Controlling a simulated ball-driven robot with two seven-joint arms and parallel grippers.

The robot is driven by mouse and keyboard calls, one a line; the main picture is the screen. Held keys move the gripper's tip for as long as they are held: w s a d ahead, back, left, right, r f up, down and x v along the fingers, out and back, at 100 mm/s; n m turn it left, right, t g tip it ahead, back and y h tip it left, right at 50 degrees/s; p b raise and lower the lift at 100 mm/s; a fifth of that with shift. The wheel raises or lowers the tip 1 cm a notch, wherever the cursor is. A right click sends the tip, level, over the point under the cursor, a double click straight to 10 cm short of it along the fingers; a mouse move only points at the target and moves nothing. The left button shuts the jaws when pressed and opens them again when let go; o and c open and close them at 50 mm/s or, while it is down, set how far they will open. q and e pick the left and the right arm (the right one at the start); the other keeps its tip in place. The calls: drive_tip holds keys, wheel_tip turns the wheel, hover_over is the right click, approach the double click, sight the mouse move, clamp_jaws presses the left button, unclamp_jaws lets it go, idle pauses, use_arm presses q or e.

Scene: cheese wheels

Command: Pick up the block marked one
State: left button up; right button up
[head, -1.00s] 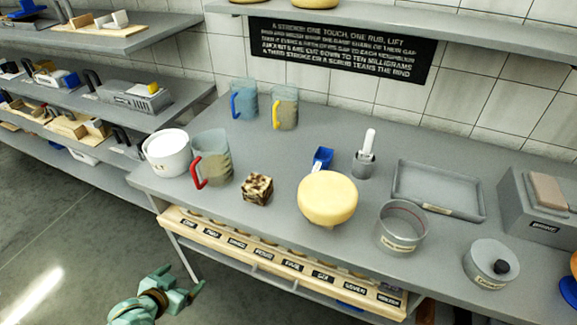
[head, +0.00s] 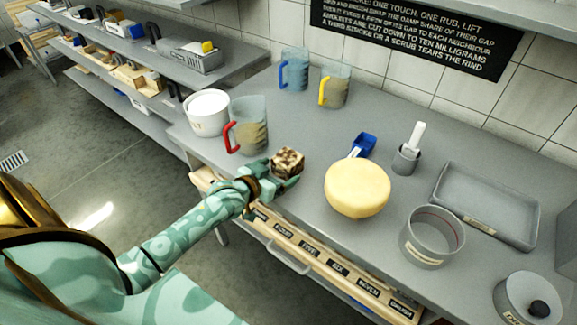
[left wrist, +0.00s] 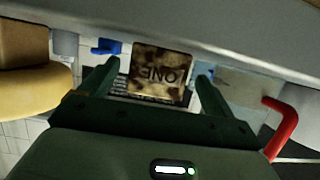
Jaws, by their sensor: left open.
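The block (head: 287,160), mottled brown and cream, stands on the grey bench near its front edge. In the left wrist view the block (left wrist: 160,72) shows the word ONE upside down on its near face. My left gripper (head: 276,187) is at the block's front side, open. In the left wrist view the open fingers of my left gripper (left wrist: 154,82) appear on either side of the block, with a gap visible on each side. How deep the block sits between the fingers I cannot tell. My right gripper is not in view.
A red-handled jug (head: 250,127) stands close left of the block, a yellow cheese wheel (head: 357,187) close right. A blue scoop (head: 363,145) lies behind the wheel. A labelled wooden rack (head: 325,262) runs below the bench edge. Bare bench lies behind the block.

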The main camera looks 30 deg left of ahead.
use_arm(q)
drive_tip(key=b+x, duration=0.1)
drive_tip(key=x, duration=0.4)
drive_tip(key=shift+w+d+b, duration=0.1)
drive_tip(key=shift+b, duration=0.25)
drive_tip(key=shift+r, duration=0.1)
drive_tip(key=c, duration=1.1)
drive_tip(key=shift+r, duration=0.15)
